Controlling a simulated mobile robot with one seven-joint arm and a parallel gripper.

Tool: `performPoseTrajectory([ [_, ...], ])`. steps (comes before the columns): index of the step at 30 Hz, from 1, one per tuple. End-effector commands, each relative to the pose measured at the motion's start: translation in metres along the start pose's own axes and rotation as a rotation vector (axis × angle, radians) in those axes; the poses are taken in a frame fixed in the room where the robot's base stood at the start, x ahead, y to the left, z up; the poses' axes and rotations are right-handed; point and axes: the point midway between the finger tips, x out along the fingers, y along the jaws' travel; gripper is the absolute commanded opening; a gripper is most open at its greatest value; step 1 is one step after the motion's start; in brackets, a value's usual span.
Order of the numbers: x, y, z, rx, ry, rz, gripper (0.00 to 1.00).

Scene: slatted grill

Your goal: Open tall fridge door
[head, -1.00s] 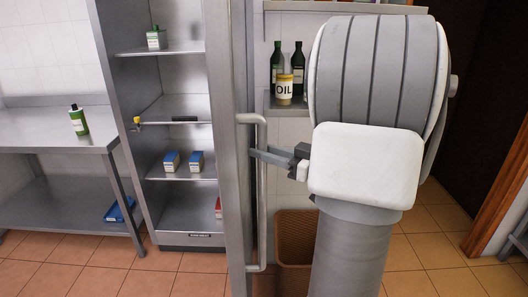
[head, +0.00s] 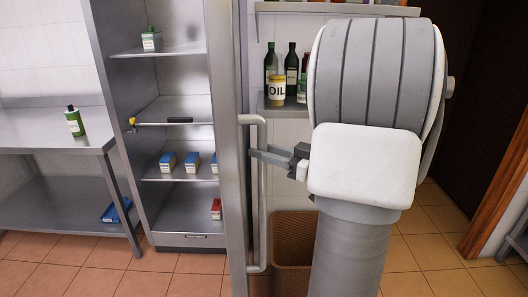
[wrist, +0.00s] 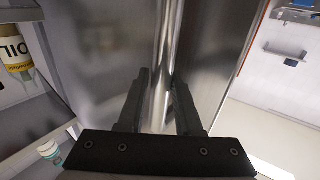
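The tall fridge (head: 140,225) stands open at centre-left in the head view. Its steel door (head: 226,160) is swung out toward me and shows nearly edge-on. A long vertical bar handle (head: 262,195) runs down the door's right side. My gripper (head: 258,153) is at the upper part of the handle, its fingers reaching across the bar. In the wrist view the fingers (wrist: 160,75) are apart, one on each side of the bright handle bar (wrist: 164,50), with some gap visible. Firm contact with the bar cannot be made out.
Fridge shelves hold several cartons (head: 167,162). A steel table (head: 45,143) with a green bottle (head: 75,121) stands left. Behind the door are a shelf with bottles and an oil jar (head: 277,92), and a brown bin (head: 292,238). Tiled floor (head: 420,250) is clear at right.

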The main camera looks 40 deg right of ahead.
Motion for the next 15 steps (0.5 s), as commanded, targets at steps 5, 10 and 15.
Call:
performPoseTrajectory([
  [5,0.0000,0.0009,-0.0013,-0.002,0.002,0.002,0.59],
  [10,0.0000,0.0001,-0.0006,0.000,0.001,0.000,0.59],
  [15,-0.0041,0.0001,-0.0001,0.000,0.001,0.000,0.59],
])
